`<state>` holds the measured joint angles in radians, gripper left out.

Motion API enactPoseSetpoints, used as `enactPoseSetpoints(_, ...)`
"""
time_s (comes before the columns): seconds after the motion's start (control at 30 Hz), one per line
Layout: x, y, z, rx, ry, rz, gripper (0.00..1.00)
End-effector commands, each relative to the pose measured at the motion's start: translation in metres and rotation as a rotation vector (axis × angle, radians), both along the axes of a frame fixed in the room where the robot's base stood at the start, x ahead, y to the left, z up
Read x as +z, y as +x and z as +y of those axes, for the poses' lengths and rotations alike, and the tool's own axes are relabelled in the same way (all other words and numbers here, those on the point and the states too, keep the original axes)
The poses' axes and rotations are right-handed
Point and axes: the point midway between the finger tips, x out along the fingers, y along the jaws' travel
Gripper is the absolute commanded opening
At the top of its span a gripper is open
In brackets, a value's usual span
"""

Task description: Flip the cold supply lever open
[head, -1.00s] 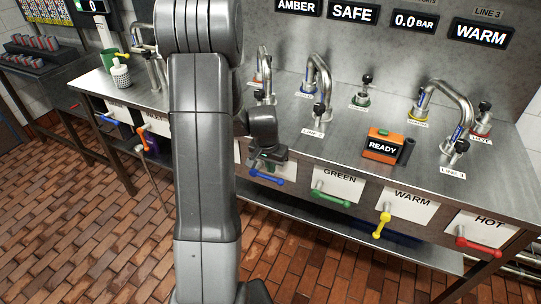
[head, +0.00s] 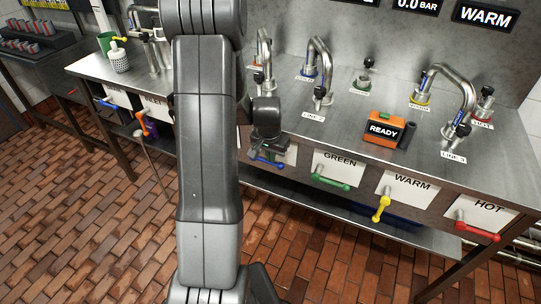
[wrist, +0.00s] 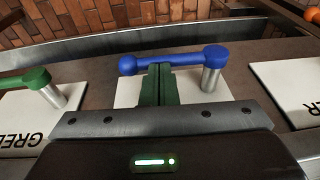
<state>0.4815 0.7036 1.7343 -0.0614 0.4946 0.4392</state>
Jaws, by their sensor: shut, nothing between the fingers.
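The blue lever (head: 265,162) sits on the front of the steel counter, left of the GREEN lever, and lies crosswise. Its label is hidden behind my gripper (head: 267,150). In the wrist view the blue lever (wrist: 180,60) runs across the picture, its post at the right and its ball end at the left. My gripper (wrist: 160,70) is shut and empty, its green fingertips at the near side of the bar, left of its middle. I cannot tell whether they touch it.
To the right are a green lever (head: 330,181), a yellow lever (head: 380,208) hanging down and a red lever (head: 477,231). In the wrist view the green lever (wrist: 30,80) is close at the left. Taps and an orange READY box (head: 385,128) stand on the counter.

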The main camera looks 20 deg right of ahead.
Motion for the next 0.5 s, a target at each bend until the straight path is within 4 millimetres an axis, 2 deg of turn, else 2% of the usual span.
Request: enactPoseSetpoints(0.5, -0.0108, -0.0035, -0.0034, -0.005, 0.071, -0.084, 0.00)
